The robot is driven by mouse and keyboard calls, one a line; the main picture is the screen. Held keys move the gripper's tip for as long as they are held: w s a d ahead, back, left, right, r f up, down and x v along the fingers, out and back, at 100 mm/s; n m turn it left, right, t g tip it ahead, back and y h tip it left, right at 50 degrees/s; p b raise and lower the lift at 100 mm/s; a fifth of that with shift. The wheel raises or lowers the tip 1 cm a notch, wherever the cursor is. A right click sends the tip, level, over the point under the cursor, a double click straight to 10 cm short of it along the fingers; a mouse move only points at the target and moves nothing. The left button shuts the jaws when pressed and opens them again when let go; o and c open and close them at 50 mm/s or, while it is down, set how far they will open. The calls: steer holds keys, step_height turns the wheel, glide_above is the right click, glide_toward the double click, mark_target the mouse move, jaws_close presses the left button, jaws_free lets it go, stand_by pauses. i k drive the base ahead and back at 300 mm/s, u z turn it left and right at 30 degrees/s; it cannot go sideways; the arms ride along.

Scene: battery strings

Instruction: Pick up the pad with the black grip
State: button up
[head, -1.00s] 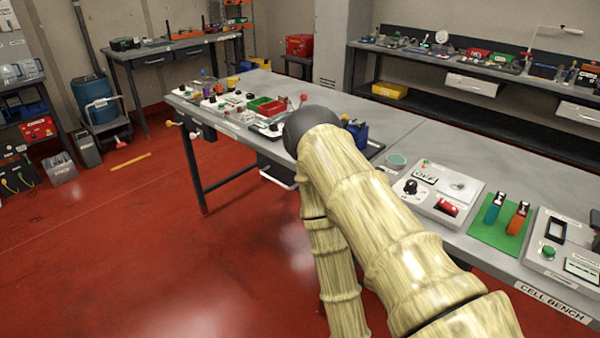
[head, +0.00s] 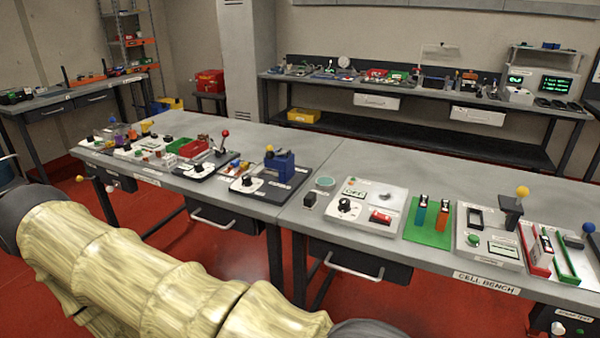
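A small dark block (head: 310,200) with a pale top stands at the front of the long bench. It could be the pad with the black grip, but it is too small to be sure. A round teal pad (head: 324,183) lies just behind it. A teal-and-black upright piece (head: 422,211) and an orange-and-black one (head: 443,217) stand on a green mat (head: 428,238). My arm, in a pale ribbed sleeve, crosses the lower left in front of the bench. My gripper is out of view.
A grey panel (head: 385,197) with a black knob and red switch sits right of the dark block. Further right are a tester (head: 488,243) and red-and-green trays (head: 536,258). Drawer handles (head: 353,266) stick out below the bench edge. The bench's back strip is clear.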

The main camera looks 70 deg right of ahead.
mark_target(310, 201)
steer(key=u, duration=0.05)
steer(key=i, duration=1.2)
steer(key=z, duration=1.35)
